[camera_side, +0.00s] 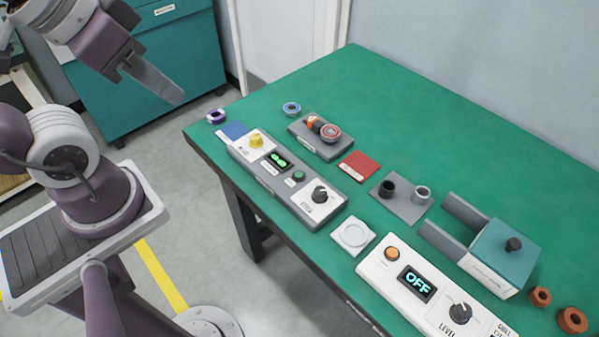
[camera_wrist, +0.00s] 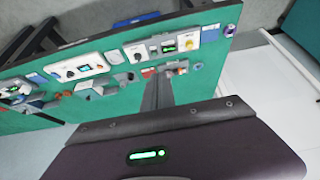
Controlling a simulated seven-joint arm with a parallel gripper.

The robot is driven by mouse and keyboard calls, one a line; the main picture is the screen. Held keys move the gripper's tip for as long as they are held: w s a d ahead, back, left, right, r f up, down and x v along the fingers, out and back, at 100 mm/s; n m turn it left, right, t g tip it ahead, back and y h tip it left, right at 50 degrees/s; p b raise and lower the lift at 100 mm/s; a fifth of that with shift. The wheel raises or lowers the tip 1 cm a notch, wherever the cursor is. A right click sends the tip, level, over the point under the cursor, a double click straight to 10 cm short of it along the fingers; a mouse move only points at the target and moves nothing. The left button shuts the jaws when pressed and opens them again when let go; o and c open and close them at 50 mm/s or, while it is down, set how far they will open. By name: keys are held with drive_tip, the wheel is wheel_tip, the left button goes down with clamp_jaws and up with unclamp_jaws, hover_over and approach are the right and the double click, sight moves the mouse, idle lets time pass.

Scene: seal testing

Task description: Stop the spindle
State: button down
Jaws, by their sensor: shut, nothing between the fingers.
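A grey box carrying an orange and red round part (camera_side: 322,128), which looks like the spindle, sits near the back left of the green table; whether it turns cannot be told. In front of it lies a long grey control box (camera_side: 262,180) with a yellow knob (camera_side: 256,141), a lit green display (camera_side: 278,160), a green button (camera_side: 299,176) and a black dial (camera_side: 320,194). The control box also shows in the wrist view (camera_wrist: 150,50). My gripper (camera_side: 179,98) is shut and empty, left of the table and apart from everything; its fingers also show in the wrist view (camera_wrist: 157,90).
A white unit (camera_side: 377,268) reading OFF, with an orange button, stands at the front right. A teal block with grey arms (camera_side: 504,250), a grey plate with two cylinders (camera_side: 401,205), a red pad (camera_side: 360,166) and several rings lie around. The table's back right is clear.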

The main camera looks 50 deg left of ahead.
idle(0.7)
drive_tip(key=w+a+f+y, duration=0.35)
drive_tip(key=w+a, duration=0.25)
drive_tip(key=w, duration=0.4)
drive_tip(key=h, duration=1.1)
hover_over(299, 175)
wheel_tip(299, 175, down, 16)
drive_tip(key=shift+s+a+r+m+t+y, duration=0.15)
drive_tip(key=shift+s+a+m+t+y, duration=0.15)
drive_tip(key=shift+a, duration=0.2)
drive_tip(key=shift+f, duration=4.45)
drive_tip(key=shift+f, duration=0.15)
